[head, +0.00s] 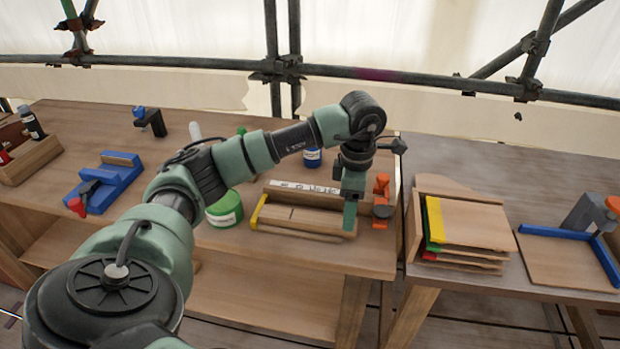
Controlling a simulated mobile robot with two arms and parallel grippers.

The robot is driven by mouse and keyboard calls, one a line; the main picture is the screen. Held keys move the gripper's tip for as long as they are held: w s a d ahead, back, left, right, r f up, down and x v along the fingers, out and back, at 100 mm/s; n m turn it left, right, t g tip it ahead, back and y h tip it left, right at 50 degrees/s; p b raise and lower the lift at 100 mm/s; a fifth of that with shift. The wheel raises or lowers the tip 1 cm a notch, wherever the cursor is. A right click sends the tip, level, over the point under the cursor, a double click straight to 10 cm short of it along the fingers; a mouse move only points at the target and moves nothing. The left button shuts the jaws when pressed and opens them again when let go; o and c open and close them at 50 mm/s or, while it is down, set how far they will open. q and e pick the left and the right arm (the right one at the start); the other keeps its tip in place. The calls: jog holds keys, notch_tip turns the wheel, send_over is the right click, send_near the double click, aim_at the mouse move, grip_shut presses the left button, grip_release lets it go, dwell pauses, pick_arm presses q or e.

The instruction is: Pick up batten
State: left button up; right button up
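Flat wooden pieces (298,219) lie in a wooden holder with a yellow end strip (258,212), near the front of the left bench. One of them may be the batten, but I cannot tell which. My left gripper (350,214) points down at the right end of this holder. Its green finger overlaps the wood in the picture, and I cannot tell whether it touches. Only one finger shows clearly, so its opening is hidden. My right gripper is not in view.
An orange-and-dark clamp (382,205) stands just right of the gripper. A green-lidded tub (225,210) is left of the holder, and a blue fixture (112,181) is further left. Coloured-edged boards (470,224) and a blue-edged panel (560,258) occupy the right bench.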

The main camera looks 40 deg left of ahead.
pick_arm(q)
jog(key=f, duration=0.2)
jog(key=shift+w+a+f+p, duration=0.15)
jog(key=shift+w+f+p, duration=0.05)
jog(key=shift+f+p, duration=0.2)
notch_tip(320, 180, down, 2)
jog(key=shift+w+f, duration=0.1)
jog(key=shift+f, duration=0.15)
jog(key=c, duration=1.3)
grip_shut()
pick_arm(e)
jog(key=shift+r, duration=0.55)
pick_arm(q)
jog(key=shift+r, duration=0.1)
